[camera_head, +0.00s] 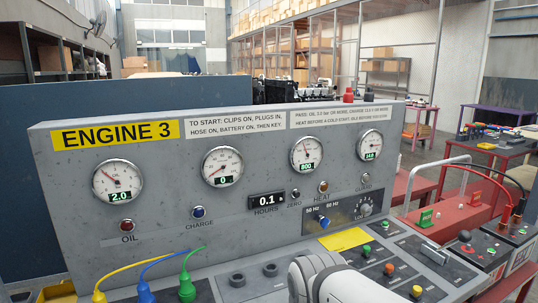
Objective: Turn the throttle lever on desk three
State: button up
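The grey desk panel marked ENGINE 3 (75,190) fills the middle of the head view. It carries several round gauges and small digital readouts. A bent metal bar (440,162) rises at the right of the desk top. I cannot tell which part, if any, is the throttle lever. A white rounded link of my arm (325,278) shows at the bottom and covers part of the desk top. My gripper is not in view.
Yellow, blue and green plugs with cables (187,288) stand at the desk's lower left. A blue selector knob (322,221) is on the panel. Several coloured buttons (389,268) lie right of my arm. Red and purple tables (500,150) stand behind at the right.

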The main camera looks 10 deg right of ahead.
aim_at(465, 236)
jog(key=z, duration=1.35)
jog(key=k, duration=0.55)
jog(key=z, duration=0.25)
jog(key=i, duration=0.5)
jog(key=z, duration=0.05)
